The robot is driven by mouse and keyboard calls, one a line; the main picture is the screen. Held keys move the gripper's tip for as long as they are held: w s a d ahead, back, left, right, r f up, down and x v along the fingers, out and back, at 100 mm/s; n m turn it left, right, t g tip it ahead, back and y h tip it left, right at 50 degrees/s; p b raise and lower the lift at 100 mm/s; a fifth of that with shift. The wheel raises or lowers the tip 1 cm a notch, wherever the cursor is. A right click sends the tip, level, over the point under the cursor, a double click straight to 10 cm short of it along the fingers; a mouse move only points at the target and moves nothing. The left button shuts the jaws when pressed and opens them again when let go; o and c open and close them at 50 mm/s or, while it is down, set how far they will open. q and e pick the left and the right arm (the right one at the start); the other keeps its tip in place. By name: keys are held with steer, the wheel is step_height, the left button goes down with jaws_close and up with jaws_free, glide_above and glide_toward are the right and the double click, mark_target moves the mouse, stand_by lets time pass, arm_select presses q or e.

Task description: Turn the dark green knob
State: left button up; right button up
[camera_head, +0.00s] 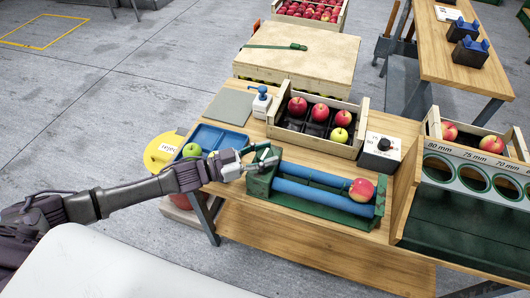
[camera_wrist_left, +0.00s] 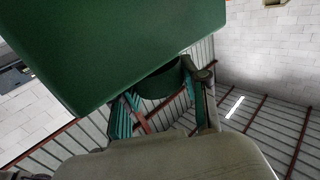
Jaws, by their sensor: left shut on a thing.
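The roller stand (camera_head: 300,212) has a green frame and two blue rollers, and it sits on the wooden table. A red and yellow apple (camera_head: 361,190) rests on the rollers near their right end. My left gripper (camera_head: 264,158) is at the left end of the stand. In the left wrist view, its fingers are shut on the dark green knob (camera_wrist_left: 163,80), a short round piece below a large green panel (camera_wrist_left: 120,45). The gripper hides most of the knob in the head view. My right gripper is not in view.
A blue tray (camera_head: 232,141) with a green apple lies left of the stand. Behind are an apple crate (camera_head: 350,150) and a spray bottle (camera_head: 261,102). A dial box (camera_head: 382,149) and a sizing box with round holes (camera_head: 500,168) stand to the right.

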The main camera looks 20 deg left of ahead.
arm_select(q)
steer(key=shift+s+r+n+t+y+p, duration=0.1)
steer(key=shift+r+n+t+y+p, duration=0.05)
steer(key=shift+n+t+y+p, duration=0.55)
steer(key=n+t+y+p, duration=0.2)
steer(key=shift+t+y+p, duration=0.3)
steer(key=shift+y, duration=0.1)
steer(key=n+t+y+p, duration=0.1)
steer(key=n+y, duration=0.1)
steer(key=shift+y+p, duration=0.3)
steer(key=shift+p, duration=0.05)
steer(key=shift+n+t+y+p, duration=0.5)
steer(key=shift+n+t+y, duration=0.2)
steer(key=shift+n+y, duration=0.6)
steer(key=shift+y, duration=0.4)
steer(key=o, duration=1.2)
steer(key=shift+c, duration=0.2)
